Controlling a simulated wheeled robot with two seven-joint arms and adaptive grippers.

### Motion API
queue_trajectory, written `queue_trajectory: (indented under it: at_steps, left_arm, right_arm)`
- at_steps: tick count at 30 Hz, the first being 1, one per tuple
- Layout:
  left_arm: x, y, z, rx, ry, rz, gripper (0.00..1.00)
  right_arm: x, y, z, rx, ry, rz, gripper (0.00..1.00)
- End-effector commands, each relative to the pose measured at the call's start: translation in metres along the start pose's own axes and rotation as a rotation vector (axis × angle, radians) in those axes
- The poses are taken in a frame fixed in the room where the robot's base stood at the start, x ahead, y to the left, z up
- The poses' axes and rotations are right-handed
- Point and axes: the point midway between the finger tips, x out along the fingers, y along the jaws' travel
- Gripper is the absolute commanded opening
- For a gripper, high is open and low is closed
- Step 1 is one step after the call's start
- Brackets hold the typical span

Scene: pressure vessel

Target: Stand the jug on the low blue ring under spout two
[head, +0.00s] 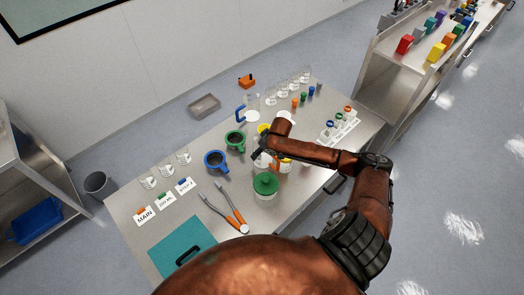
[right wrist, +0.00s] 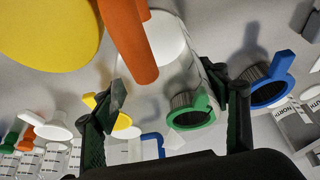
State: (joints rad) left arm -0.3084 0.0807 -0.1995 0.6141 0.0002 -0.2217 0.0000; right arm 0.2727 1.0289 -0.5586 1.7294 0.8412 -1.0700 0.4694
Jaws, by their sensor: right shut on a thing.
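My right gripper (head: 263,153) is over the middle of the table. In the right wrist view its two black fingers (right wrist: 168,88) stand on either side of a pale, clear-walled vessel (right wrist: 168,42), which I take to be the jug. They are shut on it. The arm hides much of it in the head view. A blue ring-topped cup with a handle (head: 215,160) stands left of the gripper; it also shows in the right wrist view (right wrist: 268,88). A green one (head: 235,140) stands beside it. I cannot pick out spout two. My left gripper is out of view.
A green-lidded jar (head: 265,184) stands just in front of the gripper. A small rack of tubes (head: 338,128) stands at the right. Several clear beakers (head: 287,87) line the back.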

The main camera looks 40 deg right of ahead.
Motion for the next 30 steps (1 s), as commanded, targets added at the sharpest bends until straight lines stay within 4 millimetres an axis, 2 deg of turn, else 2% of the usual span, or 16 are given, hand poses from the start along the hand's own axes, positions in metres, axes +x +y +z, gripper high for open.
queue_trajectory:
  at_steps: [6,7,14,24,26,30]
  left_arm:
    - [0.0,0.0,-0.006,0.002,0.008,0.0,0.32]
    - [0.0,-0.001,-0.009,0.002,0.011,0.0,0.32]
    - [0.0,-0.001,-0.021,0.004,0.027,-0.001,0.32]
    - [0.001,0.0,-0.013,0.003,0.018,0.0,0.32]
    - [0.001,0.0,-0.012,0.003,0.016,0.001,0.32]
    - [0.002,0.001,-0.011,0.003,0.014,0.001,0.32]
  right_arm:
    - [0.001,-0.001,-0.001,0.0,0.002,-0.001,0.39]
    - [0.001,-0.001,0.0,0.0,0.001,-0.001,0.68]
    - [0.001,0.0,0.0,0.0,0.001,-0.001,0.84]
    - [-0.001,0.0,-0.001,0.0,0.002,0.0,0.85]
    - [-0.006,0.001,-0.001,0.0,0.002,0.001,0.85]
    - [-0.027,0.001,-0.001,-0.002,0.003,0.001,0.85]
